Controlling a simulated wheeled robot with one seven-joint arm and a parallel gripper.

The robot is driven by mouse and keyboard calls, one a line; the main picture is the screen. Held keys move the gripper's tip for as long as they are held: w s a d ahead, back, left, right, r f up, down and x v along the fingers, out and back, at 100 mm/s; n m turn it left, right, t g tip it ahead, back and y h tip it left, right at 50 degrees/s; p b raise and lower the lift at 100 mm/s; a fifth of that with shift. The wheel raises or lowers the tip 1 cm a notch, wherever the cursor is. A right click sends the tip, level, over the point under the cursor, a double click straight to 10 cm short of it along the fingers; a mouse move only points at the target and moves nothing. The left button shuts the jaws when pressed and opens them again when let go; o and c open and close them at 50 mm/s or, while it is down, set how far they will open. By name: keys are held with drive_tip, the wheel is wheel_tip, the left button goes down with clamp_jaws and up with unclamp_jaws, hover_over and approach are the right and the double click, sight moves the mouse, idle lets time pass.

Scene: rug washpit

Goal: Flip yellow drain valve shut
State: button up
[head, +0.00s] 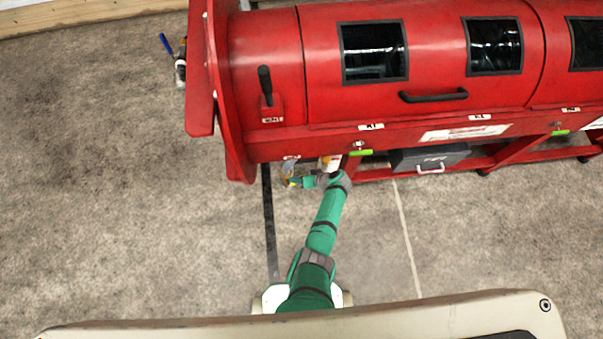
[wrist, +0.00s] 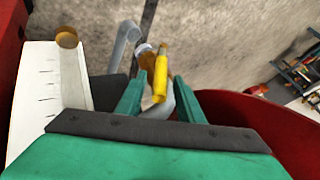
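The yellow drain valve handle (wrist: 161,82) stands near the middle of the wrist view, on a brass-coloured body (wrist: 147,60) with a grey pipe behind it. In the head view the yellow handle (head: 288,182) is a small patch at the tip of my arm, under the red machine's left end. My gripper (wrist: 160,84) is open, with one green finger on each side of the handle. Gaps show between the handle and both fingers in the wrist view. The gripper (head: 296,183) is small in the head view, and how deep its fingers reach is hard to tell.
The red machine (head: 270,145) overhangs the valve. A white marked container (wrist: 35,105) with an orange cap stands close at left in the wrist view. A bent grey pipe (wrist: 122,48) is near the left finger. Tools (head: 179,65) lie at the machine's far left. Carpet at left is clear.

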drive_tip(key=v, duration=1)
drive_tip(key=shift+d+r, duration=0.2)
drive_tip(key=shift+r, duration=0.1)
drive_tip(key=shift+s, duration=0.1)
